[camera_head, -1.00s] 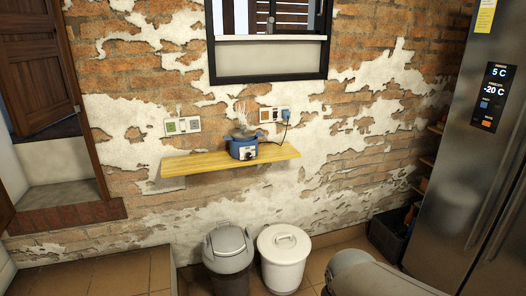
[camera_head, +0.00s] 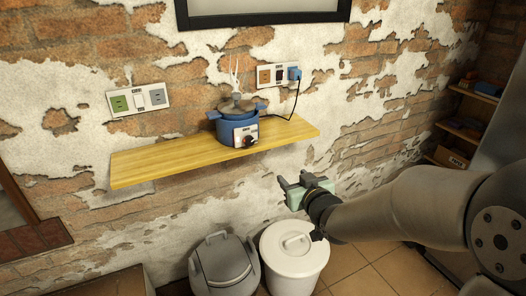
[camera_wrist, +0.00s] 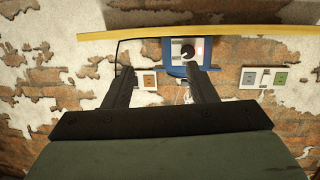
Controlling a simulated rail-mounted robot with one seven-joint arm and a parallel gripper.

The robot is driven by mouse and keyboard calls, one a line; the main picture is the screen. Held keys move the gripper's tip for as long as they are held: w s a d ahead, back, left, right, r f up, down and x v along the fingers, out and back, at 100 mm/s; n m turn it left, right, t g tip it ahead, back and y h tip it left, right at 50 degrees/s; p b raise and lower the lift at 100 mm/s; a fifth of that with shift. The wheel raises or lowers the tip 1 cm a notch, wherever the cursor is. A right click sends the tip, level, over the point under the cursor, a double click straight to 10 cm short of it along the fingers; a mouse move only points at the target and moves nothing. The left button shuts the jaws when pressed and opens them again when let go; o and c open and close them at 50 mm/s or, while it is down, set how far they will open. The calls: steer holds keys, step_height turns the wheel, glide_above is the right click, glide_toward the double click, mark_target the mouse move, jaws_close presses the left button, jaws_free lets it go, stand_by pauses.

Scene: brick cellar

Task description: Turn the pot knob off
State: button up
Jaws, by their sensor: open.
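The blue electric pot (camera_head: 228,129) stands on the yellow wooden shelf, with steam rising above its grey lid. Its white front panel carries a dark knob (camera_head: 249,142). In the wrist view, which is upside down, the knob (camera_wrist: 187,51) shows on the panel of the blue pot (camera_wrist: 167,58), with a small reddish light beside it. My gripper (camera_head: 290,180) is open and empty, below and to the right of the knob and apart from it. In the wrist view, my gripper (camera_wrist: 159,72) has its right-hand fingertip nearly in line with the knob.
The shelf (camera_head: 150,170) has free room left of the pot. A blue plug (camera_head: 295,73) with a black cord sits in the right socket plate; another socket plate (camera_head: 140,99) is at left. A grey bin (camera_head: 225,265) and a white bin (camera_head: 296,262) stand below.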

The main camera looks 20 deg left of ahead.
steer(key=a+n+y, duration=0.1)
steer(key=a+y, duration=0.2)
steer(key=a, duration=0.2)
glide_toward(250, 143)
steer(key=shift+t, duration=0.3)
steer(key=x, duration=0.9)
steer(key=shift+w+a+f+p, duration=0.1)
steer(key=shift+a+f+p, duration=0.1)
steer(key=shift+p, duration=0.15)
steer(key=c, duration=1)
